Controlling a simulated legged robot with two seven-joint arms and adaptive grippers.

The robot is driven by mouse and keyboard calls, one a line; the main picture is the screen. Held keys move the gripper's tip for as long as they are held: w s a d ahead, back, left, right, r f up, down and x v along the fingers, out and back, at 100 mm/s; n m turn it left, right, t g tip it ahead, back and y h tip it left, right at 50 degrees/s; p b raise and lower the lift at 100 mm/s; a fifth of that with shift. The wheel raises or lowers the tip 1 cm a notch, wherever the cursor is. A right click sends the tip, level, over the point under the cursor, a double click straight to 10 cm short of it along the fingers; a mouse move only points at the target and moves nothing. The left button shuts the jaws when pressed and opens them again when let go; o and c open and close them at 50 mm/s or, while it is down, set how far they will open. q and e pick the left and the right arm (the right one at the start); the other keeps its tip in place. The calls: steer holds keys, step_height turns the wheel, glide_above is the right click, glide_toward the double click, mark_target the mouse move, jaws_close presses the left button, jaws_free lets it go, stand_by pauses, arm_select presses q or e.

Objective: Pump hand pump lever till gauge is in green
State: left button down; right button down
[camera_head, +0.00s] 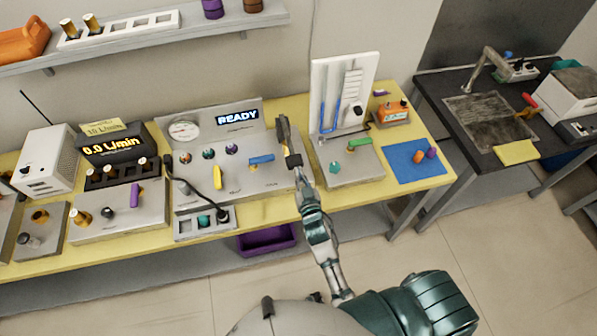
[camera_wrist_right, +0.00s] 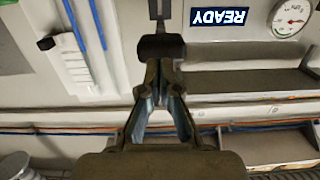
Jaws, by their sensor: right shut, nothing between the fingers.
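The round white gauge (camera_head: 183,130) is on the left of the grey panel with the lit READY display (camera_head: 237,117). The gauge also shows at the top right of the right wrist view (camera_wrist_right: 290,18), but its needle is too small to read. A dark lever-like bar (camera_head: 283,132) stands at the panel's right end, with a black block at its near end (camera_wrist_right: 161,47). My right gripper (camera_head: 296,168) is shut and empty, its fingertips (camera_wrist_right: 160,66) right at that block. Whether they touch it is unclear. My left gripper is out of view.
A white board with a blue tube (camera_head: 335,95) stands just right of my right gripper. Left are a flow display (camera_head: 112,145) and a white box (camera_head: 48,160). A blue mat (camera_head: 405,172) lies at the yellow bench's right end. A dark sink bench (camera_head: 460,140) stands further right.

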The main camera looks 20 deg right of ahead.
steer(key=s+f, duration=0.1)
steer(key=s, duration=0.6)
steer(key=shift+s+a+f+b, duration=0.15)
steer(key=shift+s+a+b, duration=0.2)
steer(key=shift+b, duration=0.1)
steer(key=shift+w, duration=0.1)
stand_by(1.2)
steer(key=w+r+g+p, duration=0.2)
steer(key=r+p, duration=0.4)
steer(key=r, duration=0.2)
steer(key=w+r+g+p, duration=0.2)
steer(key=r+p, duration=0.4)
steer(key=r, duration=0.3)
steer(key=shift+w+d+r, duration=0.2)
steer(key=shift+w+d, duration=0.1)
steer(key=shift+d, duration=0.05)
